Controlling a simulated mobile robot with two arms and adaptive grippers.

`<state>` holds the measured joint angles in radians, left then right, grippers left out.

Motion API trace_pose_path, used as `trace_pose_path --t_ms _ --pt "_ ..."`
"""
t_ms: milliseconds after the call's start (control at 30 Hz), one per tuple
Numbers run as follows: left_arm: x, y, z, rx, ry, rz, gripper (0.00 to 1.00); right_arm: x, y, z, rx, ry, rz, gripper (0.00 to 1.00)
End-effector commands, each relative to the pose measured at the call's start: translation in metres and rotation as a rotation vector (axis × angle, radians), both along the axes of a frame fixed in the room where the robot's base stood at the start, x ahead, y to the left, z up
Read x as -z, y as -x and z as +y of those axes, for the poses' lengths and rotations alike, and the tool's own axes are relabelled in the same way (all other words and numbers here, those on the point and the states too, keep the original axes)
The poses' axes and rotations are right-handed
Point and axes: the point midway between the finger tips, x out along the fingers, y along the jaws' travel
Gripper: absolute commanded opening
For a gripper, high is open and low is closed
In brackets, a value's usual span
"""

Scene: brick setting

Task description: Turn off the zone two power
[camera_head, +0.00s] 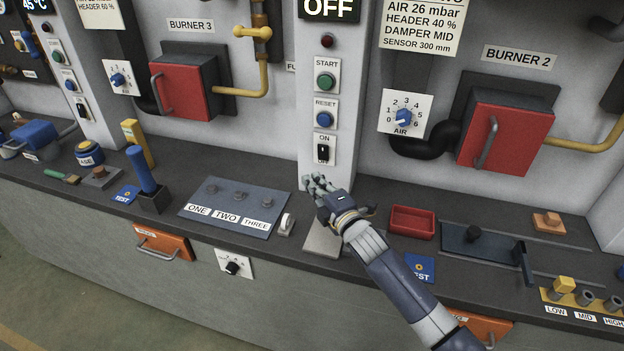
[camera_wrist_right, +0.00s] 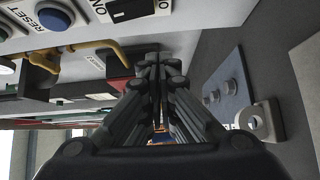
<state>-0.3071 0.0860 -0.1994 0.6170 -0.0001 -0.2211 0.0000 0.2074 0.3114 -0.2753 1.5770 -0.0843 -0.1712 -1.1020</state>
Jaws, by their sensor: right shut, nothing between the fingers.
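A power switch (camera_head: 323,152) labelled ON is a black rocker on a white plate, low on the pale column between two burner bays. Above it are a blue RESET button (camera_head: 324,119), a green START button (camera_head: 325,82) and a dark display reading OFF (camera_head: 330,8). My right gripper (camera_head: 312,182) is just below the switch plate, near the column's foot, shut and empty. In the right wrist view the closed fingers (camera_wrist_right: 158,62) show below the switch (camera_wrist_right: 132,9); contact with the column cannot be told. My left gripper is not in view.
A second column at left carries a similar switch (camera_head: 82,109). On the dark counter are a grey panel (camera_head: 215,215) labelled ONE, TWO, THREE, a blue-handled lever (camera_head: 142,170) and a red tray (camera_head: 412,222). Red burner boxes flank the middle column.

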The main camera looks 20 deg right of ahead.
Motion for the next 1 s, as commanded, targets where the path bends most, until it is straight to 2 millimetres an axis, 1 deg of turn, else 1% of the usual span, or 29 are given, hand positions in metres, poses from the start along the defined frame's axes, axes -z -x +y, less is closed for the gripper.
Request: trace_pose_path --t_ms 100,167,267,400,500,700,833,1000 --pt "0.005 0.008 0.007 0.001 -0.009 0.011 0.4 0.004 0.014 -0.004 0.001 0.002 0.002 0.0" --pt "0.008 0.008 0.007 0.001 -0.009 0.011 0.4 0.006 0.023 -0.006 0.002 0.003 0.003 0.0" --pt "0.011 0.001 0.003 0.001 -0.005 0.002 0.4 0.008 0.038 -0.009 0.001 0.002 0.003 0.0" --pt "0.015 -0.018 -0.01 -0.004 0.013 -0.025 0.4 0.01 0.061 -0.013 0.001 0.003 0.001 0.0" --pt "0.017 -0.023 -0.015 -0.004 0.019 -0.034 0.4 0.011 0.073 -0.016 0.002 0.001 0.003 0.0" --pt "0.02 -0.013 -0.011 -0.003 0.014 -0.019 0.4 0.011 0.084 -0.018 0.002 0.001 0.002 0.0" --pt "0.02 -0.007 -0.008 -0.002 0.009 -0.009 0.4 0.01 0.085 -0.018 0.002 0.001 0.001 0.0" --pt "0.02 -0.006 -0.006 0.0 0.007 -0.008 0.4 0.01 0.085 -0.018 0.002 0.001 0.001 0.0"
